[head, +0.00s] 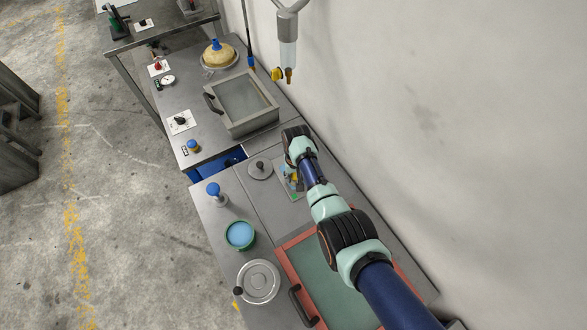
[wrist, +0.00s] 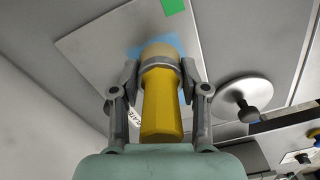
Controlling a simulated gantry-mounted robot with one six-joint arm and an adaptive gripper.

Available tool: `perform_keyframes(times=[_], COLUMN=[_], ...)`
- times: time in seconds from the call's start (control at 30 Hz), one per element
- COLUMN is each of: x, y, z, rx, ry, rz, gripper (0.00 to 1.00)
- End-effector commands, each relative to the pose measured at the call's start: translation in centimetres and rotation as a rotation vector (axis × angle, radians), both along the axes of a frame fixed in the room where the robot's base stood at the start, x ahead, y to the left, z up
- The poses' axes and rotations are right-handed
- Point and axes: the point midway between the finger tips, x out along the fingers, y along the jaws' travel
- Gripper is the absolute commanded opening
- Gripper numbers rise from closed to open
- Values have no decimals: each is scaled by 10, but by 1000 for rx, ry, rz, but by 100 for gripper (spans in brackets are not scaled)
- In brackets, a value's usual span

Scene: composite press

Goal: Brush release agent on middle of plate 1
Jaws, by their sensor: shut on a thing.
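My gripper (wrist: 159,76) is shut on a brush with a yellow handle (wrist: 162,108) and a metal collar, in the wrist view. The brush's pale end is over a flat grey plate (wrist: 95,45). A blue smear (wrist: 137,52) shows on the plate around the brush end. A green patch (wrist: 173,5) lies at the plate's far edge. In the head view the plate (head: 291,191) is mostly hidden under my arm. I cannot tell whether the bristles touch it. A green tub of blue liquid (head: 240,235) stands open on the near bench.
A round lid with a dark knob (head: 260,169) lies beside the plate; it also shows in the wrist view (wrist: 242,97). A blue-topped item (head: 214,190), a silver round lid (head: 258,281) and a red-framed tray (head: 310,264) share the bench. A wall (head: 400,110) bounds the right.

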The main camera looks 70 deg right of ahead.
Motion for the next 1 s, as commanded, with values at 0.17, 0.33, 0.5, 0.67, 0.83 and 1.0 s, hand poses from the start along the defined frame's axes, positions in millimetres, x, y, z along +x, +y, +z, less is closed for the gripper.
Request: perform_keyframes(times=[0.17, 0.33, 0.5, 0.67, 0.83, 1.0], x=[-6, -8, -18, -24, -24, -23], y=[5, 6, 14, 18, 18, 18], z=[1, 2, 4, 0, -2, 7], rx=[3, 3, 3, 2, 2, 1], ry=[3, 2, 3, 1, 1, 1], rz=[0, 0, 0, 0, 0, 0], gripper=[6, 6, 6, 6, 6, 6])
